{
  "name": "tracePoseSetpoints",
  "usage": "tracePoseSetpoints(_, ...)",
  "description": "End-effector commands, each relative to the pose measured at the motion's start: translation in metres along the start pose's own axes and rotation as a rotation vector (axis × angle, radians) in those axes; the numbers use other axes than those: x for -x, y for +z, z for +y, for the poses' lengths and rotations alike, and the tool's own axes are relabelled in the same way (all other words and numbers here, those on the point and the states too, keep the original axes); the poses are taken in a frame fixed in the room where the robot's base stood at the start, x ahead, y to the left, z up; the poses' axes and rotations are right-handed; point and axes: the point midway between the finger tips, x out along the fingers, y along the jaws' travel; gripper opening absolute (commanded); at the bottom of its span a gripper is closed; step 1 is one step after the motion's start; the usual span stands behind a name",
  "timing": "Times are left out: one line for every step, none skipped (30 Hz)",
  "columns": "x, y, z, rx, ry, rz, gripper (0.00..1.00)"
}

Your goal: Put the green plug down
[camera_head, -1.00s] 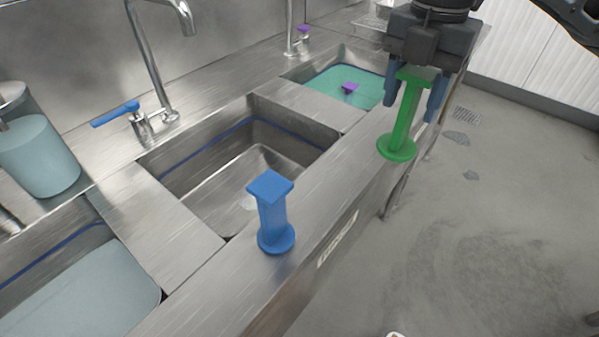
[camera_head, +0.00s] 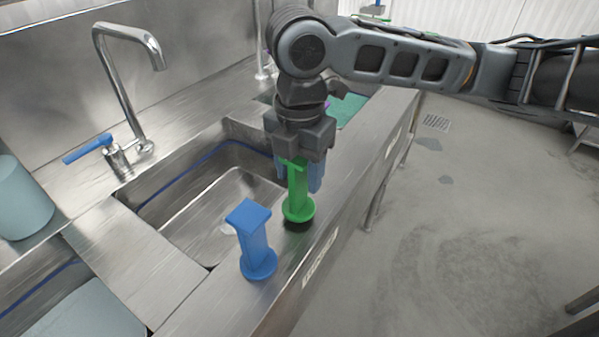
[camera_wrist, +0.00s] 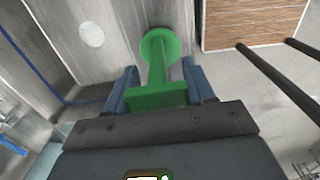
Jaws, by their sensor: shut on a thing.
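The green plug (camera_head: 298,192) is upright, with its round base down, at the front ledge of the sinks in the head view. My gripper (camera_head: 300,175) is shut on its upper part from above. A dark shadow lies by the plug's base; I cannot tell whether the base touches the ledge. In the wrist view the green plug (camera_wrist: 160,70) is between the two blue fingers of my gripper (camera_wrist: 160,88). The blue plug (camera_head: 254,243) stands upright on the same ledge, to the left of and nearer than the green plug, apart from it.
The empty middle sink (camera_head: 215,195) lies just left of the plugs. A faucet (camera_head: 130,90) with a blue handle stands behind it. A teal container (camera_head: 22,200) is at the far left. The ledge (camera_head: 195,305) is bare nearer than the blue plug. Open floor (camera_head: 470,230) lies right.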

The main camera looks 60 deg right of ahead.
Motion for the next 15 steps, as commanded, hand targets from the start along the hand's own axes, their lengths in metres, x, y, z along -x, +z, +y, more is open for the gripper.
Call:
tracePoseSetpoints(-0.005,0.000,0.000,-0.001,-0.002,0.000,0.00)
tracePoseSetpoints(-0.008,0.000,0.000,0.000,-0.002,0.000,0.00)
tracePoseSetpoints(-0.011,0.000,0.000,0.000,0.000,0.000,0.00)
tracePoseSetpoints(-0.012,0.000,0.000,0.000,0.000,-0.001,0.00)
tracePoseSetpoints(-0.013,0.000,0.000,0.000,0.001,-0.001,0.00)
tracePoseSetpoints(-0.013,0.000,0.000,0.001,0.001,-0.001,0.00)
tracePoseSetpoints(-0.013,0.000,0.000,0.001,0.001,-0.001,0.00)
tracePoseSetpoints(-0.013,0.000,0.000,0.001,0.001,-0.001,0.00)
tracePoseSetpoints(-0.013,0.000,0.000,0.001,0.001,-0.001,0.00)
tracePoseSetpoints(-0.013,0.000,0.000,0.001,0.001,-0.001,0.00)
tracePoseSetpoints(-0.013,0.000,0.000,0.000,0.001,-0.001,0.00)
tracePoseSetpoints(-0.013,0.000,0.000,0.000,0.001,-0.001,0.00)
tracePoseSetpoints(-0.014,0.000,0.000,0.000,0.001,-0.001,0.00)
tracePoseSetpoints(-0.015,0.000,0.000,0.000,0.001,-0.001,0.00)
tracePoseSetpoints(-0.017,0.000,0.000,0.000,0.001,-0.001,0.00)
